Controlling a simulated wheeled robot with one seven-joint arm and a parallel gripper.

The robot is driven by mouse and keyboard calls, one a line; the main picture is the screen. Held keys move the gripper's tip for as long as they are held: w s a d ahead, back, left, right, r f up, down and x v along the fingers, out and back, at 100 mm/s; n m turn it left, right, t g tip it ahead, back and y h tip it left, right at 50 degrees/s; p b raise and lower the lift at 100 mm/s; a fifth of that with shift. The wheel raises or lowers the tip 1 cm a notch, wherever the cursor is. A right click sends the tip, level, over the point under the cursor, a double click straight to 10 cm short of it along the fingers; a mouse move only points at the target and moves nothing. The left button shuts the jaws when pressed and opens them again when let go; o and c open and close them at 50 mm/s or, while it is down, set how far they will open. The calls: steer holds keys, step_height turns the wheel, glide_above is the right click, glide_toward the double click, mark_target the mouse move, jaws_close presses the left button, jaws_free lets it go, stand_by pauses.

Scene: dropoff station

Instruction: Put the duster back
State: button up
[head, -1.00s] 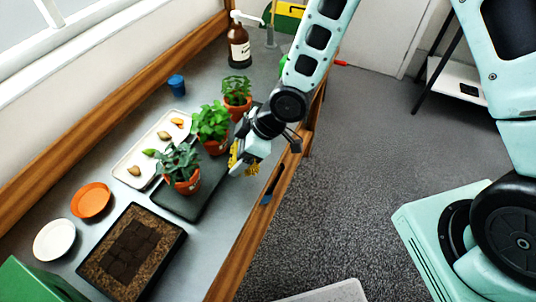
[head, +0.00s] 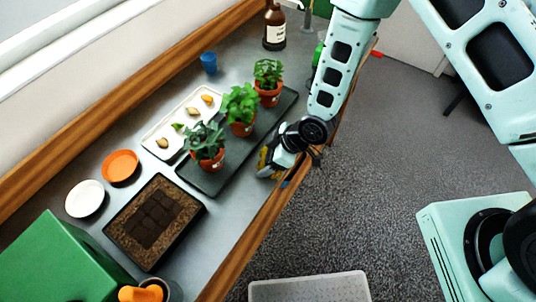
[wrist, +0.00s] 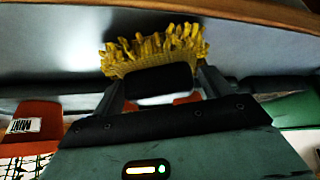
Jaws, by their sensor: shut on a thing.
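The duster is a yellow fringed head (wrist: 155,50) with a black body, held across my gripper (wrist: 160,88) in the wrist view. My gripper is shut on it. In the head view the duster (head: 264,160) shows as a yellow patch beside my gripper (head: 272,164), at the front edge of the grey bench (head: 232,203). It is right of the nearest potted plant. Whether the duster touches the bench is unclear. Most of its body is hidden by the gripper.
Several potted herbs stand on a black tray (head: 215,182). Behind are a white tray (head: 154,142), an orange saucer (head: 120,166) and a white saucer (head: 85,199). A soil tray (head: 150,222) and green box (head: 60,260) are nearer. A bottle (head: 274,28) stands far back.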

steer(key=shift+f, duration=0.2)
steer(key=o, duration=1)
steer(key=shift+c, duration=0.2)
steer(key=shift+r, duration=0.15)
